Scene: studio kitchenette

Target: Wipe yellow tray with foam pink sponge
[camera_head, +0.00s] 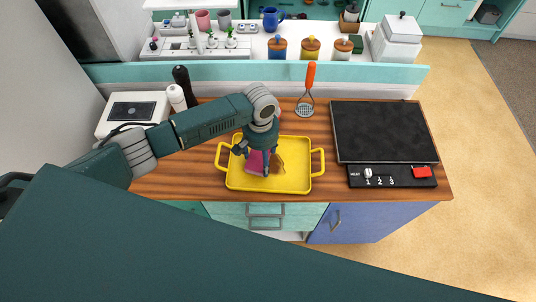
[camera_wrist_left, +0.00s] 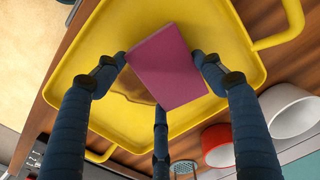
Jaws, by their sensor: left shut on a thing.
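The yellow tray (camera_head: 300,178) with two side handles lies on the wooden counter; it also fills much of the left wrist view (camera_wrist_left: 215,30). My left gripper (camera_head: 262,166) points down over the tray's middle. It is shut on the pink sponge (camera_head: 255,163), which shows between the fingers in the left wrist view (camera_wrist_left: 167,65). I cannot tell whether the sponge touches the tray. A brown stain (camera_head: 278,163) is on the tray floor beside the sponge, partly hidden by the gripper and sponge. My right gripper is not in view.
A hot plate (camera_head: 385,132) stands right of the tray. A masher with orange handle (camera_head: 310,75) is behind it. A red bowl (camera_wrist_left: 218,145) and a white bowl (camera_wrist_left: 290,110) are close to the tray. Dark and white shakers (camera_head: 176,97) stand at the left.

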